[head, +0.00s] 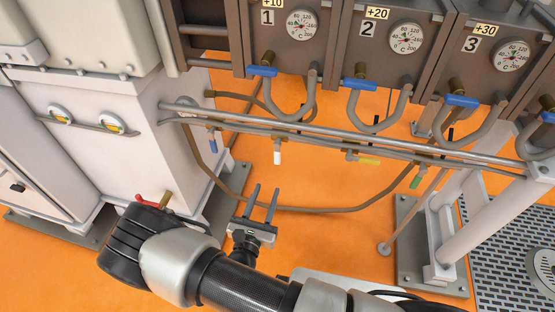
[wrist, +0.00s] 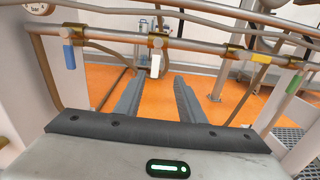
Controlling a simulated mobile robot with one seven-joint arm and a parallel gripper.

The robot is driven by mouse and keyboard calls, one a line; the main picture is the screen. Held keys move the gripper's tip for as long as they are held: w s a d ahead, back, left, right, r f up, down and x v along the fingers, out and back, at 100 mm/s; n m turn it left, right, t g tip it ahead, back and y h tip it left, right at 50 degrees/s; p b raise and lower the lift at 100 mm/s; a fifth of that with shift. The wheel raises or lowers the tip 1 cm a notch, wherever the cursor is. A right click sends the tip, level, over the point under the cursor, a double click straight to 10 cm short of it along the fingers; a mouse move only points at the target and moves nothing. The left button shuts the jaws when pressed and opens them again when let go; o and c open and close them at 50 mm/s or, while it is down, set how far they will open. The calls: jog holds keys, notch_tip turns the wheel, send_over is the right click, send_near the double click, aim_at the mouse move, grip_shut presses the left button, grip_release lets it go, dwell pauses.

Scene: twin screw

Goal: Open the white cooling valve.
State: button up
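The white cooling valve (head: 277,152) hangs from the long metal pipe in the head view, its white handle pointing down. In the wrist view the white handle (wrist: 155,65) shows just beyond and between the fingertips, below its brass body on the pipe. My gripper (head: 264,193) is open and empty, its two fingers apart and pointing toward the pipe. It also shows in the wrist view (wrist: 158,82). The fingers are below and short of the white handle in the head view, with no visible contact.
A blue-handled valve (head: 212,142) hangs left of the white one; yellow (head: 367,160) and green (head: 415,181) handles lie to the right. Numbered boxes with gauges and blue levers (head: 262,71) stand above. A brown hose (head: 315,209) loops below the pipe. Orange floor (head: 330,240) is open beneath.

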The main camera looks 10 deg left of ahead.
aim_at(277, 156)
jog(key=shift+n+y, duration=0.3)
jog(key=w+b, duration=0.1)
jog(key=w, duration=0.4)
jog(key=w+b, duration=0.1)
jog(key=w, duration=0.5)
jog(key=w+b, duration=0.1)
jog(key=w, duration=0.5)
jog(key=shift+a+f, duration=0.2)
jog(key=shift+f, duration=0.2)
grip_shut()
